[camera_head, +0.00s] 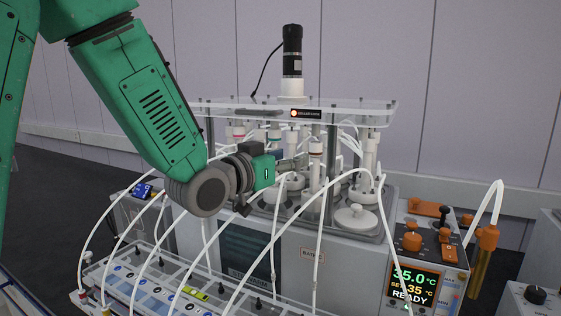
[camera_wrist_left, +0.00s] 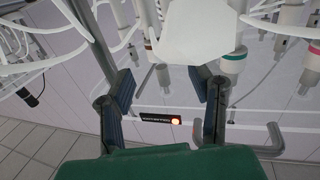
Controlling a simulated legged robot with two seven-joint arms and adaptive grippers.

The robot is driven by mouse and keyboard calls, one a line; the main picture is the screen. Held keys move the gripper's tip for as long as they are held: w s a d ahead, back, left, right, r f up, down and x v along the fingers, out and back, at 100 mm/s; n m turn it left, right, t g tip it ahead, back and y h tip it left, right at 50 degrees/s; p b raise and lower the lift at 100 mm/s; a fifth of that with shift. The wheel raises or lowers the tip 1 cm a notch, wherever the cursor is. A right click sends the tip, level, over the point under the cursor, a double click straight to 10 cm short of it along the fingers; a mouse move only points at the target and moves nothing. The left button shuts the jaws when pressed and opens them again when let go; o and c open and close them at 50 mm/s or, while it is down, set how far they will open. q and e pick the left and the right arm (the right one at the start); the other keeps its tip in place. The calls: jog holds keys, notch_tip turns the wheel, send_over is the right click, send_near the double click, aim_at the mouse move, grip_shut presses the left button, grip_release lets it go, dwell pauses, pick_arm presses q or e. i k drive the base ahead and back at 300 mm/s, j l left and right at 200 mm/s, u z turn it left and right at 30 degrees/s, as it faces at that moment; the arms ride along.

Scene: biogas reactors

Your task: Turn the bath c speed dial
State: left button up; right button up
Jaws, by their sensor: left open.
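A black knob (camera_head: 536,294) sits on another unit at the lower right edge. I cannot tell which of these is the bath c speed dial. My left gripper (camera_head: 290,165) is in front of the reactor vessels, well left of both knobs. In the left wrist view it (camera_wrist_left: 164,80) is open, its fingers apart with nothing clearly gripped, near a white vessel part (camera_wrist_left: 195,30). My right gripper is not in view.
The reactor bath (camera_head: 311,254) carries several white-lidded vessels and tubes under a clear top plate (camera_head: 350,108) with a black motor (camera_head: 292,50). White tubes loop in front toward a low rack (camera_head: 150,290). An orange-capped tube (camera_head: 487,237) stands at right.

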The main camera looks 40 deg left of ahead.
aim_at(535, 293)
jog(key=k, duration=1)
